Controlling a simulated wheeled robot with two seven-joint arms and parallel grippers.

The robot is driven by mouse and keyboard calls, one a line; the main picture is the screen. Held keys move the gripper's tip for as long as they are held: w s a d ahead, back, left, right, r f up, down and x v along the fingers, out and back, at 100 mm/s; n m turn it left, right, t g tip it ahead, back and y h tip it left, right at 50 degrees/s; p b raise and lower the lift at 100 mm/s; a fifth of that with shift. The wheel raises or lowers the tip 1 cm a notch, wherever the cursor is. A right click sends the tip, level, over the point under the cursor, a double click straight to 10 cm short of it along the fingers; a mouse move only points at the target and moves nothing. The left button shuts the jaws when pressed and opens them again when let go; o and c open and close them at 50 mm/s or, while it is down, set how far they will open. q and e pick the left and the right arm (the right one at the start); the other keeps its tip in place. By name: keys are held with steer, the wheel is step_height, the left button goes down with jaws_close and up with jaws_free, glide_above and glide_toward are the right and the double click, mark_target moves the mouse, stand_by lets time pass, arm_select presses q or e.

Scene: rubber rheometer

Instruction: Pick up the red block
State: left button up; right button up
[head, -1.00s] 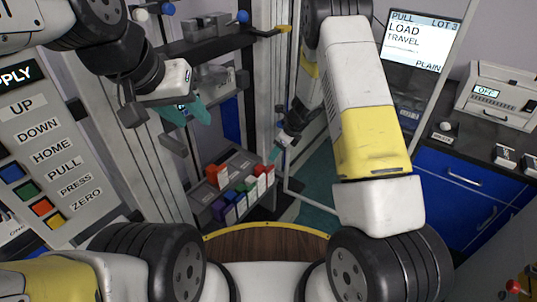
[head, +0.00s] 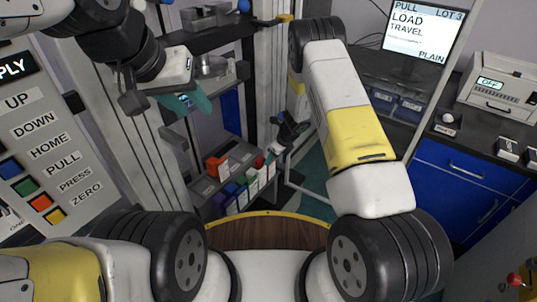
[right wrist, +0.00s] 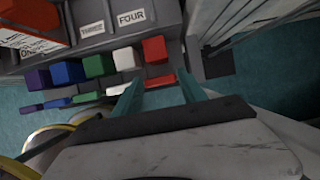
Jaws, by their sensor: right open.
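The red block (right wrist: 154,50) stands at the right end of a row of coloured blocks in the right wrist view. In the head view the red block (head: 271,162) is at the rack's right end, partly covered by my right gripper. In the head view my right gripper (head: 274,150) is small, just above the rack's right end. My left gripper (head: 186,103) is at upper left, away from the blocks; its finger opening is unclear.
White (right wrist: 124,58), green (right wrist: 97,66), blue (right wrist: 66,73) and purple (right wrist: 37,79) blocks stand left of the red one on a grey rack (right wrist: 165,15). A red-orange item (head: 216,164) sits farther left. A machine frame (head: 150,160) rises behind.

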steer(key=shift+c, duration=0.2)
jaws_close()
steer(key=shift+r, duration=0.15)
